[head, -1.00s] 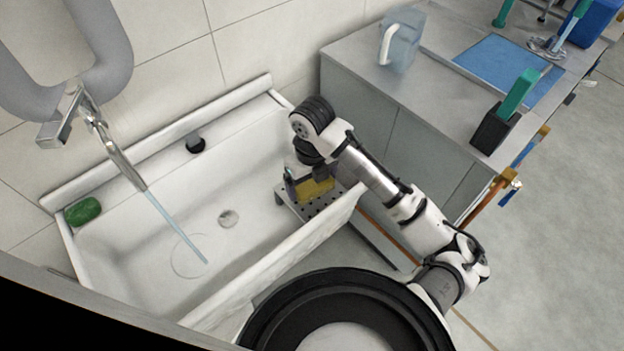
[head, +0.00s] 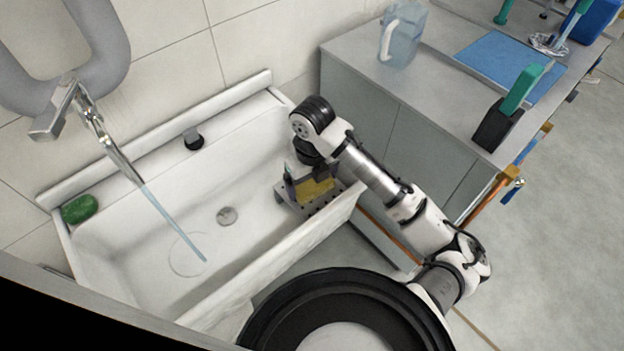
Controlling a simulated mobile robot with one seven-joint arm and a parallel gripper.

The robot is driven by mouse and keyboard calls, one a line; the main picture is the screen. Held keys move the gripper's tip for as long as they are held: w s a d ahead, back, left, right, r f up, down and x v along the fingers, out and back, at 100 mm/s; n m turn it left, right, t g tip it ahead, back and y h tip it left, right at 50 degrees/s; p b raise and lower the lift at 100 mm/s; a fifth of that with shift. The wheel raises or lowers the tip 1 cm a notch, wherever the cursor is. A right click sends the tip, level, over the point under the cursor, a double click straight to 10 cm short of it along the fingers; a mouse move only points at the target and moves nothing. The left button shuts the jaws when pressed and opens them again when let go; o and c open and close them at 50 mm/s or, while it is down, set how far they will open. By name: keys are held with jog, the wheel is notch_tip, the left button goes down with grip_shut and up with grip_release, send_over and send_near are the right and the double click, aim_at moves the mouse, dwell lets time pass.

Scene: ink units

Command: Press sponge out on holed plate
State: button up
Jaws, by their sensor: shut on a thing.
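A yellow sponge (head: 314,190) is at the right end of the white sink, on or just above the grey holed plate (head: 325,206). I cannot tell whether the whole underside touches the plate. My gripper (head: 308,183) points down over the plate and is shut on the sponge. My wrist hides part of the sponge and the far part of the plate.
The white sink (head: 110,245) has a drain (head: 227,216) and a tap (head: 95,115) with water running on the left. A green thing (head: 79,209) lies at its left corner. A counter at right holds a clear jug (head: 403,38), a blue mat (head: 508,68) and a dark holder (head: 496,128).

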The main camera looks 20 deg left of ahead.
jog(key=shift+f+b, duration=0.65)
jog(key=shift+b, duration=0.35)
dwell(2.8)
jog(key=shift+r, duration=0.1)
jog(key=shift+r+p, duration=2.25)
jog(key=shift+r, duration=1.2)
